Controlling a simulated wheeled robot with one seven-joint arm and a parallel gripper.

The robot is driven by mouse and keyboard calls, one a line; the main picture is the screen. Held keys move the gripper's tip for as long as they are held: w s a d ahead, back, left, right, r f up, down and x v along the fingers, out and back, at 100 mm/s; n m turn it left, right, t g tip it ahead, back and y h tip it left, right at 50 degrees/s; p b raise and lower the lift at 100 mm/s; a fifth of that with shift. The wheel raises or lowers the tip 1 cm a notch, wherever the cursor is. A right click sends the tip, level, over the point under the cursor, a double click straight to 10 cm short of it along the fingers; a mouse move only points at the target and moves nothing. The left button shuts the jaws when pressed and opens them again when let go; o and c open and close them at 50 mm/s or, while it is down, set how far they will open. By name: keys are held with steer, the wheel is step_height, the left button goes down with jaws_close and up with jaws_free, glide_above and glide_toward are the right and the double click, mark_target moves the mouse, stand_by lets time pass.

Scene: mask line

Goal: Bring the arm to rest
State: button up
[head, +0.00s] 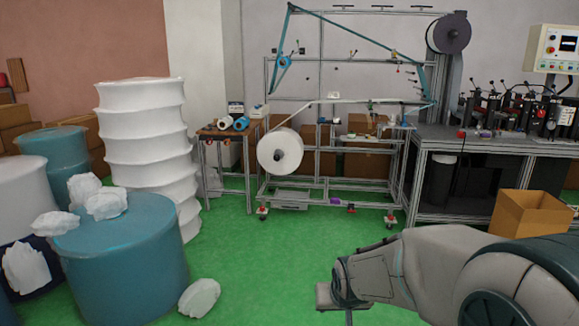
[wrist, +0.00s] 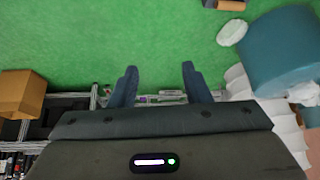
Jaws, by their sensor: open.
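My arm (head: 400,265) reaches in from the lower right of the head view, bent over the green floor. In the wrist view my gripper (wrist: 159,66) is open, its two dark fingers spread apart. Nothing is between the fingers; green floor and part of a metal frame show behind them. In the head view I cannot make out the fingers.
A teal roll (head: 125,262) with white bundles stands at left, beside stacked white rolls (head: 145,135). A white bundle (head: 199,298) lies on the floor. The machine frame (head: 335,185), a workbench (head: 470,150) and an open cardboard box (head: 530,215) stand beyond. The middle floor is clear.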

steer(key=s+d+r+g+p, duration=0.1)
steer(key=s+d+r+p, duration=0.1)
steer(key=s+r, duration=0.4)
steer(key=s+d+r+g+p, duration=0.2)
steer(key=s+r+p, duration=0.3)
steer(key=s, duration=0.8)
step_height(320, 180, up, 2)
steer(key=shift+d, duration=0.25)
stand_by(0.6)
